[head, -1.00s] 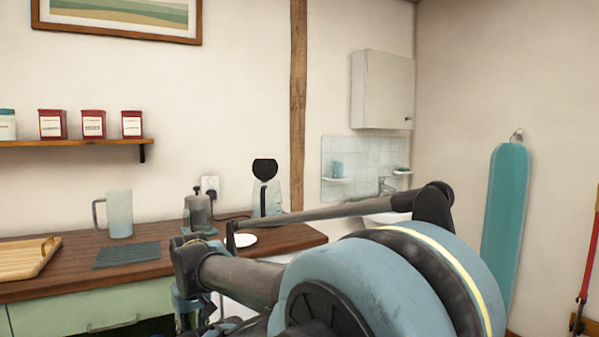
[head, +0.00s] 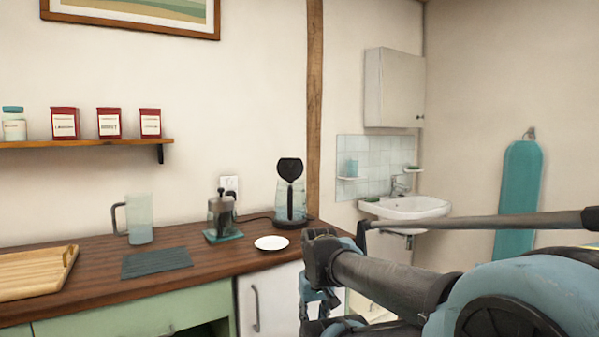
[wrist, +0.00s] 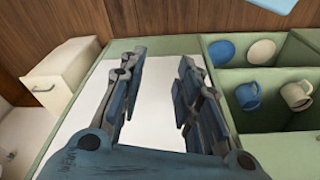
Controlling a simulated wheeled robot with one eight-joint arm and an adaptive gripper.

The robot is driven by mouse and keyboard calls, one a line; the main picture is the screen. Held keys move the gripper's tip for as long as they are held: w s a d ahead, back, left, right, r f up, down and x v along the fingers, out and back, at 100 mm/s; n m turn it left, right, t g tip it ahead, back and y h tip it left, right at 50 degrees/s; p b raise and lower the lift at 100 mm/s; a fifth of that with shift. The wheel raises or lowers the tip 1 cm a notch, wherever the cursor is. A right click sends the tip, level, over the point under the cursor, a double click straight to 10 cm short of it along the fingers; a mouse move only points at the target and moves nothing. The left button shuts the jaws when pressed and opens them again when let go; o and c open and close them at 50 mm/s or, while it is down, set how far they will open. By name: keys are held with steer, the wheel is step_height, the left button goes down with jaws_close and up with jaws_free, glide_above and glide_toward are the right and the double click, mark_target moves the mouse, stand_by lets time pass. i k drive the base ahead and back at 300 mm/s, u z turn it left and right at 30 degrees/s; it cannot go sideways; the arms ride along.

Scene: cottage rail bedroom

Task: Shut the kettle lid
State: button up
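The kettle (head: 281,203) stands at the right end of the wooden counter in the head view. It has a clear bluish body, a black handle and a black base. Its round black lid (head: 290,169) stands raised above the body, open. My gripper (head: 318,303) is below and in front of the counter edge, lower than the kettle and apart from it. In the wrist view my gripper (wrist: 160,72) has its two fingers spread with nothing between them. The kettle does not show in the wrist view.
A white plate (head: 271,243) lies in front of the kettle. A French press (head: 221,213), a glass jug (head: 139,220), a dark mat (head: 156,262) and a wooden tray (head: 38,272) stand leftward. Mugs (wrist: 247,95) sit in green shelving. A sink (head: 405,208) is at right.

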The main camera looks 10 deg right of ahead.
mark_target(290, 170)
steer(key=k, duration=1.25)
steer(key=z, duration=0.3)
steer(key=i, duration=0.75)
steer(key=u, duration=0.35)
